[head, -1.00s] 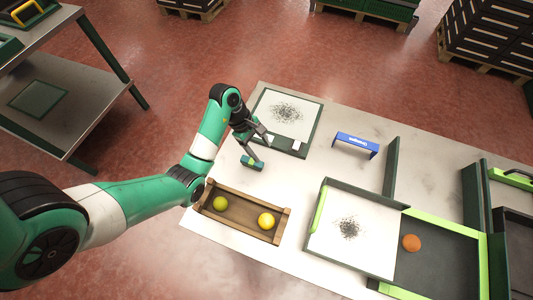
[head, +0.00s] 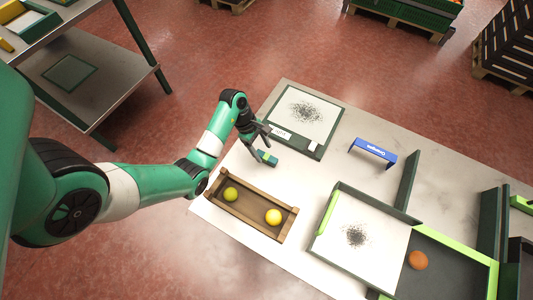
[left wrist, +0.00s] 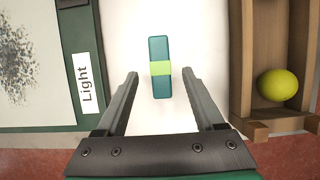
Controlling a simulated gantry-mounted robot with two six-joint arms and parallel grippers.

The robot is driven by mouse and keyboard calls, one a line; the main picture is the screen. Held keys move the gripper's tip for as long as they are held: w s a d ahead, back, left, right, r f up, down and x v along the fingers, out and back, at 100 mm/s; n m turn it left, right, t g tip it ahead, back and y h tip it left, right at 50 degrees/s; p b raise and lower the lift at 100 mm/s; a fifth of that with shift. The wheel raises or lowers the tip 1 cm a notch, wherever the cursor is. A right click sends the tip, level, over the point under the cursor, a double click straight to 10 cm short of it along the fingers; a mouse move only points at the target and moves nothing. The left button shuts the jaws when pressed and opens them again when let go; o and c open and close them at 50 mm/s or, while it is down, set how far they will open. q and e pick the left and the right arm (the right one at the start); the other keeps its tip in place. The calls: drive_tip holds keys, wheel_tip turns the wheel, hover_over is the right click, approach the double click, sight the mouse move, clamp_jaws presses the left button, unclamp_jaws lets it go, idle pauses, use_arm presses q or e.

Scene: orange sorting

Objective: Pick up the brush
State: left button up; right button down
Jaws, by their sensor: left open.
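The brush (head: 267,158) is a small teal block with a yellow-green band across its middle. It lies on the light table between the framed panel and the wooden tray. In the left wrist view the brush (left wrist: 160,82) lies upright in the picture, just beyond and between the fingertips. My left gripper (head: 257,149) is open above the brush, and its two fingers (left wrist: 160,75) show apart with nothing between them but table and the near end of the brush. My right gripper is not in view.
A wooden tray (head: 232,210) with two yellow fruits stands close to the brush. A framed panel (head: 318,148) with dark specks, labelled "Light" in the wrist view, is on the other side.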

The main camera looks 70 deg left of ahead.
sight(265, 156)
use_arm(q)
drive_tip(key=b+x, duration=0.2)
drive_tip(key=x, duration=0.2)
drive_tip(key=shift+d+f+b, duration=0.1)
drive_tip(key=shift+f+b, duration=0.25)
drive_tip(key=shift+r, duration=0.1)
drive_tip(key=shift+c, duration=0.4)
clamp_jaws()
